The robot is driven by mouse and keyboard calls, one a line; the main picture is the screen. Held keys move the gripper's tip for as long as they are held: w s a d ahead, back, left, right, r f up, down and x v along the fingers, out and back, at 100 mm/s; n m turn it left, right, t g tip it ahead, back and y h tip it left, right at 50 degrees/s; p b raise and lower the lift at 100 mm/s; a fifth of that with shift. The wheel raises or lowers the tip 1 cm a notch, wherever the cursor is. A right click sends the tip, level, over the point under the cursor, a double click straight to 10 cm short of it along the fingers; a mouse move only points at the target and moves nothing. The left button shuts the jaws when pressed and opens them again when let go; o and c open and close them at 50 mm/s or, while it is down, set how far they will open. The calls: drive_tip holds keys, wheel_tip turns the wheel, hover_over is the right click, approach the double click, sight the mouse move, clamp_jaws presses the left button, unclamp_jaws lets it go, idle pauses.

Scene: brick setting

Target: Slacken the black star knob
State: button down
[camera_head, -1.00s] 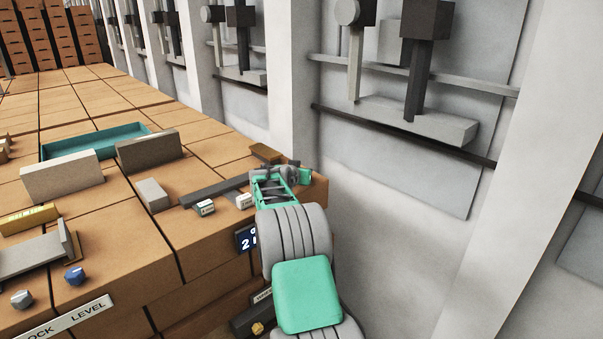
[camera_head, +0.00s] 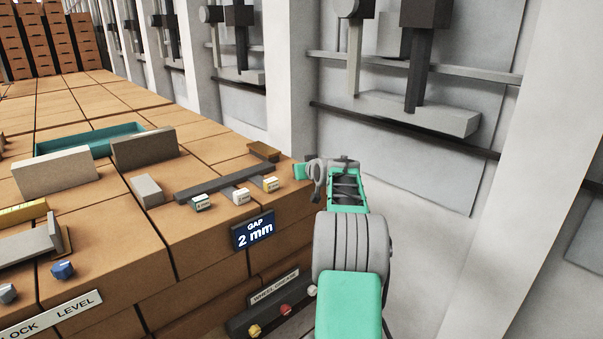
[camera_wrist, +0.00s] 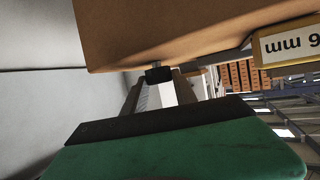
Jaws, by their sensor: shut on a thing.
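The black star knob (camera_wrist: 158,74) shows in the wrist view as a small dark knob on a short grey stem. The stem meets the edge of a large brown brick block (camera_wrist: 190,30). My gripper (camera_wrist: 159,82) has one finger on each side of the knob and is shut on it. The knob's star shape is too small to make out. In the head view my arm's end is at the right corner of the brick bench (camera_head: 215,225); the knob and fingertips are hidden there.
A blue sign (camera_head: 253,232) reads "GAP 2 mm". Below it is a dark panel (camera_head: 270,308) with coloured knobs. A pale wall (camera_head: 400,150) stands at the right.

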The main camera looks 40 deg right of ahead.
drive_tip(key=n+y+p, duration=0.1)
drive_tip(key=y+p, duration=0.1)
drive_tip(key=n+y+p, duration=0.1)
drive_tip(key=shift+s+d+r+n+t, duration=0.1)
drive_tip(key=shift+d+r+n+t, duration=0.15)
drive_tip(key=shift+r+n+t, duration=0.05)
drive_tip(key=n+y+p, duration=0.1)
drive_tip(key=y+p, duration=0.1)
drive_tip(key=p, duration=0.4)
drive_tip(key=shift+n, duration=0.4)
drive_tip(key=shift+p, duration=0.4)
drive_tip(key=shift+d+f+n+y+p, duration=0.1)
drive_tip(key=shift+f+n+y+p, duration=0.15)
drive_tip(key=shift+n+y+p, duration=0.8)
drive_tip(key=shift+m+h+p, duration=0.35)
drive_tip(key=shift+m, duration=0.1)
drive_tip(key=c, duration=1)
unclamp_jaws()
